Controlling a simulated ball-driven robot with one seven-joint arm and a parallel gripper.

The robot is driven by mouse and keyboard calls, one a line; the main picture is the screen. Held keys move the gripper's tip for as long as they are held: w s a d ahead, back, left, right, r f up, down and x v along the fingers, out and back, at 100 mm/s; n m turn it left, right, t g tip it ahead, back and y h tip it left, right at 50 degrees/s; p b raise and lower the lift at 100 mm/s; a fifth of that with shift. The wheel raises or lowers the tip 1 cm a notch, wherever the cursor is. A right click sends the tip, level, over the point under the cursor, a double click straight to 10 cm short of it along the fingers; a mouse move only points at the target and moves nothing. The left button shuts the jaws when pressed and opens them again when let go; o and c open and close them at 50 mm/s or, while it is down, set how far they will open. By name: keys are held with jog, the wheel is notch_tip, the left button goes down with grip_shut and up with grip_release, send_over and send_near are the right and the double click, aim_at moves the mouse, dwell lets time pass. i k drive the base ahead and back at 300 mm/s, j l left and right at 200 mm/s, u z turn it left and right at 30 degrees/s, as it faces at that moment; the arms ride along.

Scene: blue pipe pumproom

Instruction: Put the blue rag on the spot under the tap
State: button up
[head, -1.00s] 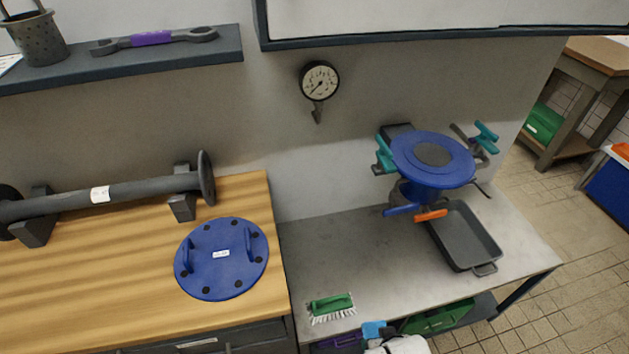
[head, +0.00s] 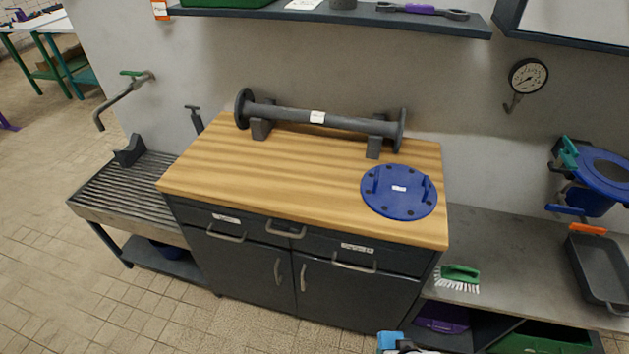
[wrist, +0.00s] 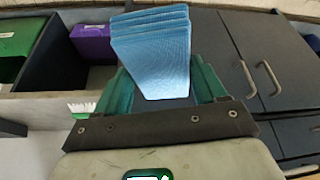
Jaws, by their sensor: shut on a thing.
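My gripper (wrist: 158,95) is shut on the blue rag (wrist: 152,50), a folded, layered light-blue cloth between its green fingers in the wrist view. A bit of the rag (head: 389,341) also shows at the bottom edge of the head view, in front of the bench; most of my gripper is out of that picture. The tap (head: 123,97) is a grey bent spout with a green handle on the wall at the far left. Below it is a slatted grey drain bench (head: 125,190). I cannot make out a marked spot on it.
A wooden-topped cabinet (head: 300,180) with a pipe (head: 325,117) and a blue flange disc (head: 399,192) stands between the rag and the drain bench. A green brush (head: 460,275) lies on the right bench. Tiled floor at front left is clear.

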aim_at(140, 195)
jog(key=i+j+u, duration=0.35)
jog(key=j, duration=0.2)
jog(key=i+j+u, duration=0.35)
jog(key=i+j, duration=2.2)
jog(key=j, duration=0.25)
